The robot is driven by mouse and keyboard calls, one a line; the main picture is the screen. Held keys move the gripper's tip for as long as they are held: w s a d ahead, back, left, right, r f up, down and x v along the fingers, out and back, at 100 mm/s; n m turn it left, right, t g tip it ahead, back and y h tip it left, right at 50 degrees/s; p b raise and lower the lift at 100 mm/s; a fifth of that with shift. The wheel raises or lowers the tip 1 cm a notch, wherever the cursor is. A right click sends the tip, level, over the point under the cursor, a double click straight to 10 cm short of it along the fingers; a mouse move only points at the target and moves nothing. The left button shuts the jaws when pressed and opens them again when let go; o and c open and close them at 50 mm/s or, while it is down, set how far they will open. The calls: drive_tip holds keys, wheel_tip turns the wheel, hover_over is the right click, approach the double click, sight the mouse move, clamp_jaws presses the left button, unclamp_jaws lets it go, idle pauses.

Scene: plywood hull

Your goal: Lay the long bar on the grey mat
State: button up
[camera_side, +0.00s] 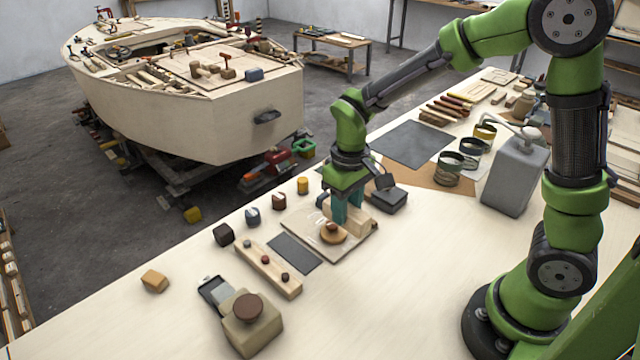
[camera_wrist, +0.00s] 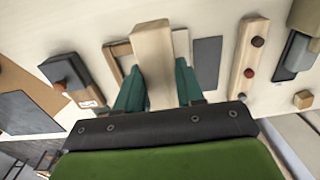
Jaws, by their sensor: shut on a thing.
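My gripper (camera_side: 346,208) is shut on a pale wooden long bar (camera_wrist: 154,62), with a green finger on each side in the wrist view. In the side view the bar (camera_side: 360,223) is partly hidden by the fingers, over a thin wooden board (camera_side: 310,222). I cannot tell whether it touches the board. Two flat grey pieces could be the grey mat. A small dark grey one (camera_side: 295,252) lies just left of the board and also shows in the wrist view (camera_wrist: 206,64). A larger grey one (camera_side: 415,144) lies farther back on the table.
A wooden strip with knobs (camera_side: 268,270) lies left of the small grey piece. A dark block (camera_side: 387,198) stands right of the gripper, and a grey canister (camera_side: 514,178) farther right.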

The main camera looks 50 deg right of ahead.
drive_tip(key=w+a, duration=0.7)
drive_tip(key=a, duration=0.1)
drive_tip(key=shift+a+f, duration=0.15)
drive_tip(key=shift+f, duration=3.25)
drive_tip(key=shift+f, duration=0.4)
drive_tip(key=o, duration=1.5)
drive_tip(key=shift+r, duration=0.15)
drive_tip(key=shift+r, duration=3.4)
